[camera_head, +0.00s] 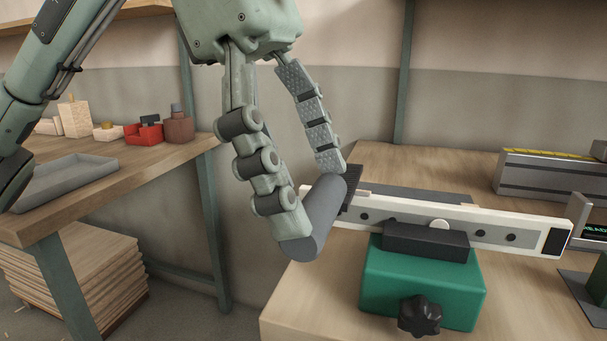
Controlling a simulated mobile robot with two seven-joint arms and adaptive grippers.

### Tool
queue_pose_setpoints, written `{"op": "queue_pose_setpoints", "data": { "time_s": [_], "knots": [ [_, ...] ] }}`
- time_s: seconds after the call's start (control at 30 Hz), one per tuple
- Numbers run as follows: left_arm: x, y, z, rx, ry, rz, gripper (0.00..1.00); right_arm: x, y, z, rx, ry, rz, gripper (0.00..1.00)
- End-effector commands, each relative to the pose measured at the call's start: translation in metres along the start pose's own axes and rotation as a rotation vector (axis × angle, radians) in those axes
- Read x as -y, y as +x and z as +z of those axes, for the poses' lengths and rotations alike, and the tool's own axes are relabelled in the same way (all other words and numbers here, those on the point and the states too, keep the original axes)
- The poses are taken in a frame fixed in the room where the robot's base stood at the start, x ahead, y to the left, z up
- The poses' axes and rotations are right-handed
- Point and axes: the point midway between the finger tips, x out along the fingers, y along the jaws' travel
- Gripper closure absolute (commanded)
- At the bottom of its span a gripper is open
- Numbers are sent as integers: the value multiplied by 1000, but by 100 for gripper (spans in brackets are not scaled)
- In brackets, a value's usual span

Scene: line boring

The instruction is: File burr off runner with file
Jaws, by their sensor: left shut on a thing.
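My left gripper (312,208) hangs down from above and is shut on the grey handle of the file (327,207). The file's dark ridged part (352,188) lies at the left end of the runner, mostly hidden by the handle; I cannot tell if it touches. The runner (490,231) is a long pale bar with a grey face and dark holes. It lies lengthwise across the green clamp block (420,288), behind a black jaw (425,240). I cannot make out the burr. My right gripper is out of view.
The wooden bench (310,300) carries the clamp, with a black knob (419,315) at its front. A grey ribbed block (550,175) stands at the back right. At the left, another table holds a grey tray (68,180) and several small blocks.

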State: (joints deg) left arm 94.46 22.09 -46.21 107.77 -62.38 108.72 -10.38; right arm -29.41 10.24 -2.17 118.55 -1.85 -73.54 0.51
Motion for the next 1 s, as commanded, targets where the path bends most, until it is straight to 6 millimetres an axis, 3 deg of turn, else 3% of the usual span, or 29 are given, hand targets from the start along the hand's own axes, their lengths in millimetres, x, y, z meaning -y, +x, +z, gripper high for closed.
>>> {"op": "queue_pose_setpoints", "data": {
  "time_s": [0.27, 0.7, 1.0],
  "knots": [
    [-2, 0, 0, 2, 1, 1, 79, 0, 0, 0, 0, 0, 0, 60],
    [-34, 2, -1, 2, 0, 0, 79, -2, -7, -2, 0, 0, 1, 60],
    [-34, 2, -1, 1, 1, 1, 79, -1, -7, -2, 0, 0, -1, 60]
  ]
}}
